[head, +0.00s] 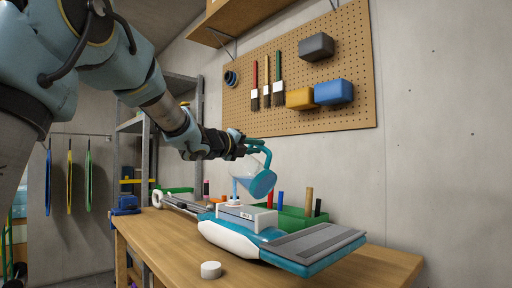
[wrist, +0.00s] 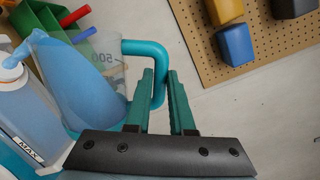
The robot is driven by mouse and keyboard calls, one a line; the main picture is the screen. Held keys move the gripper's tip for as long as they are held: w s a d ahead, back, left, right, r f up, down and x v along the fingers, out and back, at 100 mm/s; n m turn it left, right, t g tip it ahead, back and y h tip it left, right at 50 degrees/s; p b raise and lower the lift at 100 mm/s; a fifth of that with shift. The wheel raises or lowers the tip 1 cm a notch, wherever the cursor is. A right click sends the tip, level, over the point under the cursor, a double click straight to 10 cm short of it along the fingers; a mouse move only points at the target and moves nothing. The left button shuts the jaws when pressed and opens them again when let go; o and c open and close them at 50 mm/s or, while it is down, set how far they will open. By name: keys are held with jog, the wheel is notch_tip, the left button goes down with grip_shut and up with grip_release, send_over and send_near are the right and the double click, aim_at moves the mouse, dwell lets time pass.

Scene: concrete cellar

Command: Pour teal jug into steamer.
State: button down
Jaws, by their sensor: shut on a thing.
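The teal jug (head: 262,183) is clear-walled with a teal handle. It is tilted steeply above the steamer, and blue liquid runs from its lip toward the steamer's top. My gripper (head: 243,146) is shut on the jug's handle. In the wrist view my gripper (wrist: 162,85) has its fingers on either side of the teal handle (wrist: 150,47), and the jug (wrist: 112,72) shows a 500 mark and blue liquid. The steamer (head: 225,238) is white and teal and lies on the bench. Its tank (wrist: 35,125) shows a MAX mark; the level inside is unclear.
A round white cap (head: 211,270) lies on the wooden bench (head: 160,250) in front of the steamer. A green bin (head: 291,222) with upright tools stands behind it. A pegboard (head: 355,50) with brushes and small bins hangs on the wall. The bench's front left is clear.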

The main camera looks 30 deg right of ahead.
jog(key=shift+w+a+n, duration=0.2)
jog(key=shift+w+n, duration=0.25)
jog(key=shift+n, duration=0.05)
dwell(2.7)
dwell(0.5)
jog(key=b, duration=0.1)
jog(key=s+m+b, duration=0.1)
jog(key=shift+d+f+b, duration=0.2)
jog(key=shift+f+b, duration=0.15)
jog(key=shift+f, duration=0.05)
jog(key=shift+s+d+f+m+b, duration=0.15)
jog(key=shift+s+m+b, duration=0.3)
jog(key=shift+b, duration=0.4)
jog(key=shift+s+d+m+b, duration=0.15)
jog(key=shift+s+m+b, duration=0.25)
jog(key=shift+m+b, duration=0.5)
jog(key=shift+s+r, duration=0.15)
jog(key=shift+r, duration=0.15)
